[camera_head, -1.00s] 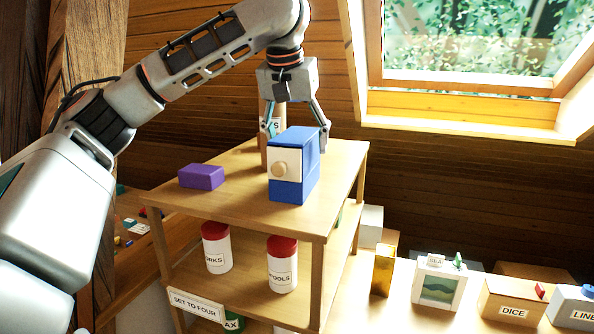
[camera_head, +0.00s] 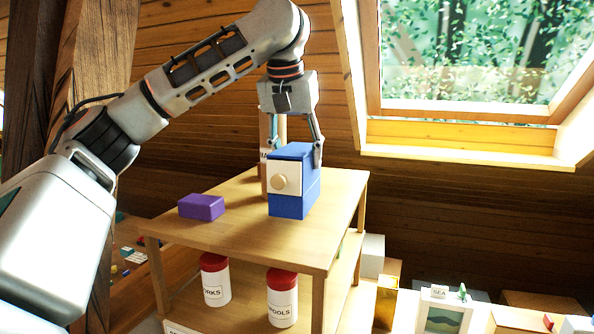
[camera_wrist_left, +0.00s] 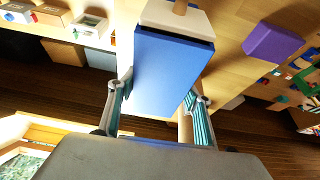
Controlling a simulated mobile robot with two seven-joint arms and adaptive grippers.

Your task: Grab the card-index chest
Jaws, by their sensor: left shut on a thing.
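The card-index chest (camera_head: 293,200) is a blue box with a cream drawer front and a round wooden knob. It is upright over the top of the wooden shelf unit (camera_head: 240,240) and looks raised slightly above it. My left gripper (camera_head: 295,151) comes from above and behind, with one finger on each side of the chest, shut on it. In the left wrist view the blue chest (camera_wrist_left: 168,75) sits between the two fingers (camera_wrist_left: 158,108). Its underside is hidden. My right gripper is not in view.
A purple block (camera_head: 201,207) lies left of the chest. A wooden cylinder (camera_head: 266,135) stands close behind it. Red-lidded jars (camera_head: 282,298) stand on the shelf below. The sloped window (camera_head: 465,60) is at right. The shelf top's front is clear.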

